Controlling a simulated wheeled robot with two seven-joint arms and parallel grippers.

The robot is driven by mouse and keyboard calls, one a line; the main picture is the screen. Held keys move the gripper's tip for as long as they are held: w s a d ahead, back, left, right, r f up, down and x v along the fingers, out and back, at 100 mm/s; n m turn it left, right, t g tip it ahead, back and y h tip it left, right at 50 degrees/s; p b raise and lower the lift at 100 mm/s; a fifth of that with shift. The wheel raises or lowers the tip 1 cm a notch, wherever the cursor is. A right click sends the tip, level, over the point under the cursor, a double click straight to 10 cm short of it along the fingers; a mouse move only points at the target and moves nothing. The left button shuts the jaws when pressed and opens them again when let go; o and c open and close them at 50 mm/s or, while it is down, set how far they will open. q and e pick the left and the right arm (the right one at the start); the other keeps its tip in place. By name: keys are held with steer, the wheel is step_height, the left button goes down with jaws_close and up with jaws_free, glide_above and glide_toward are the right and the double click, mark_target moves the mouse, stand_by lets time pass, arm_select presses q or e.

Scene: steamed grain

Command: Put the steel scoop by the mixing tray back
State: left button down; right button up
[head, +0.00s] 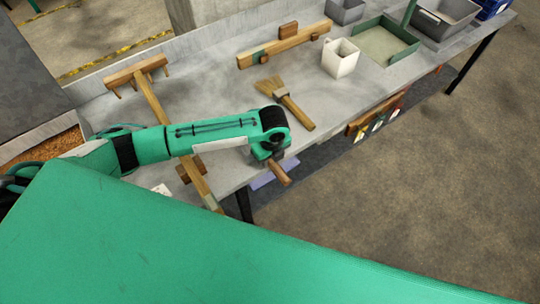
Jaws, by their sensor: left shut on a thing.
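My left gripper (272,152) is at the front edge of the grey table, below the brush. It is shut on a wooden-handled tool (281,174), whose brown handle sticks out past the table edge. The rest of that tool is hidden behind the gripper, so I cannot tell whether it is the steel scoop. A green-rimmed tray (407,52) and a grey tray (462,22) stand at the far right end of the table. I cannot tell which is the mixing tray. No other scoop is recognisable. My right gripper is not in view.
A brush (292,104), a white jug (340,58) and a wooden rack (285,45) are on the table. A long wooden rake (153,101) lies under my left forearm. Coloured tags (376,121) hang at the front edge. The table between brush and jug is clear.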

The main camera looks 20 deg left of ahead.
arm_select(q)
steer(key=shift+f, duration=0.3)
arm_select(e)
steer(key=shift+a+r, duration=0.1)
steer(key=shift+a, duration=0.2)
arm_select(q)
steer(key=c, duration=1.1)
jaws_free()
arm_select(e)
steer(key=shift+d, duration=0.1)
arm_select(q)
steer(key=shift+r, duration=0.2)
steer(key=r, duration=0.9)
steer(key=r+b, duration=0.1)
steer(key=r, duration=0.3)
steer(key=shift+s+d+r, duration=0.2)
steer(key=shift+s+d, duration=0.15)
steer(key=shift+d, duration=0.05)
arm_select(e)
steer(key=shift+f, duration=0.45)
